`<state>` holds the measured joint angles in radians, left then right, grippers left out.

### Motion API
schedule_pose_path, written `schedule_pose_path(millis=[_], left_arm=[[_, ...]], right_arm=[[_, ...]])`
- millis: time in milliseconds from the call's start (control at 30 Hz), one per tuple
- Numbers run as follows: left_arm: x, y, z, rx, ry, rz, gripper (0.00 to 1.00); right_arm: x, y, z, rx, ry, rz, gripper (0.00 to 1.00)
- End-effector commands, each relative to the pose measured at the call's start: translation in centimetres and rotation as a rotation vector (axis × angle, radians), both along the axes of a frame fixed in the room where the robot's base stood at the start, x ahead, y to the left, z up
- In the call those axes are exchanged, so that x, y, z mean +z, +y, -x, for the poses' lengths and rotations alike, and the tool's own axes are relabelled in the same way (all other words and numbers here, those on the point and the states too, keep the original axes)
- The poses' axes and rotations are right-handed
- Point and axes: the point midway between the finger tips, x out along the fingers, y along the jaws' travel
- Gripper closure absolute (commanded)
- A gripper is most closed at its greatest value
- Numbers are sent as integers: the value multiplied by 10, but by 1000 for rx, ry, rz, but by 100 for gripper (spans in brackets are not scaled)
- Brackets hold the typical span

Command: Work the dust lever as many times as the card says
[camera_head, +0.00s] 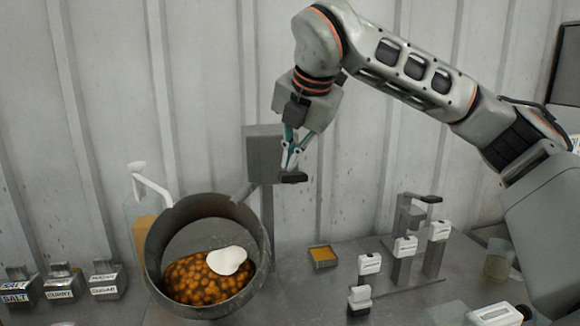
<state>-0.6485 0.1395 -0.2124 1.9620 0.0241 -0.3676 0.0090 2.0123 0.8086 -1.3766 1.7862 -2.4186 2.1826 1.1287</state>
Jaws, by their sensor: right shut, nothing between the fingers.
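A grey box (262,150) with a chute sloping to the drum stands against the wall. A dark block (294,177), which looks like a lever's grip, sticks out at its right. My right gripper (290,163) is shut, pointing down at this block; I cannot tell whether they touch. The open metal drum (262,242) is tilted toward me and holds orange-brown lumps (200,278) with a white patch (228,260) on top. I cannot make out which thing is the card. My left gripper is not in view.
Labelled metal boxes, among them salt (16,297) and curry (60,294), stand at the left. A bottle with a white handle (150,180) is behind the drum. A small orange-filled tray (322,257) and several white-labelled posts (404,247) stand at the right.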

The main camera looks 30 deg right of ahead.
Motion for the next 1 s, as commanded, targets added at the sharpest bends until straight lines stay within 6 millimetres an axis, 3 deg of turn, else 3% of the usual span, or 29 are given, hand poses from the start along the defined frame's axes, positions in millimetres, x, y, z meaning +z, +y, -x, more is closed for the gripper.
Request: schedule_pose_path(millis=[167, 567, 1000], left_arm=[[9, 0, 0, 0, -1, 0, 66], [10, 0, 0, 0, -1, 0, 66], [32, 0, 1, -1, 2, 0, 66]], right_arm=[[10, 0, -2, 1, -1, 0, 100], [12, -1, -3, 0, -1, 0, 100], [45, -3, -11, -1, -2, -1, 100]])
